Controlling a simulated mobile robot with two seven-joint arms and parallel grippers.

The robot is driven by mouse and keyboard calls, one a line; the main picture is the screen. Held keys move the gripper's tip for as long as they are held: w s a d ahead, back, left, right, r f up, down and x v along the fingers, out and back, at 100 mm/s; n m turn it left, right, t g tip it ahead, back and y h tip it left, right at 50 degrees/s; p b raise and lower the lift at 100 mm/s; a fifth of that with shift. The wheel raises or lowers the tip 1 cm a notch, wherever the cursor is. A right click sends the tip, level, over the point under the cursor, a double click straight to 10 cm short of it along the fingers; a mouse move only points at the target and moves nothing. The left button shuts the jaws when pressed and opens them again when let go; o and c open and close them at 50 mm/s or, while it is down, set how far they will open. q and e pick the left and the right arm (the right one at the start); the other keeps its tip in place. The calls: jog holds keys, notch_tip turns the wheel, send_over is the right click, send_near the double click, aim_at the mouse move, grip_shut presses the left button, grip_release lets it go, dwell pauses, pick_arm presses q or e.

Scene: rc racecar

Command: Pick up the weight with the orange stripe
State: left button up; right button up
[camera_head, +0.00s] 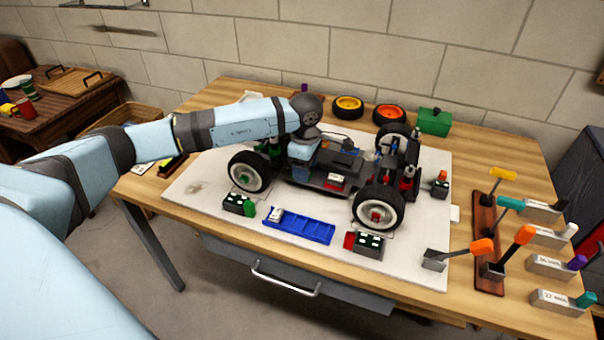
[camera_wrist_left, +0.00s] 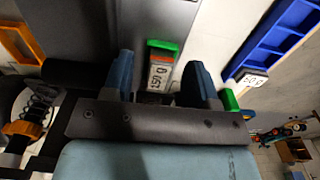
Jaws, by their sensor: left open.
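The weight with the orange stripe (camera_wrist_left: 160,68) shows in the left wrist view, with a green end, an orange band and a white label with black digits. It lies between the two blue fingertips of my left gripper (camera_wrist_left: 160,80), which is open; I cannot see contact. In the head view my left gripper (camera_head: 300,162) is over the near side of the RC car, its fingers partly hidden. A small red-and-white block (camera_head: 335,181) on the car is beside it; I cannot tell if it is the same weight. My right gripper is not in view.
The RC car (camera_head: 345,165) stands on a white mat (camera_head: 195,190) on the workbench. A blue tray (camera_head: 300,228) lies in front of it, between two small dark scales (camera_head: 238,203) (camera_head: 367,243). Tools stand at the right. Loose wheels (camera_head: 348,107) and a green box (camera_head: 434,122) are behind.

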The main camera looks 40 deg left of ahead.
pick_arm(q)
jog(key=shift+f, duration=0.25)
jog(key=shift+c, duration=0.2)
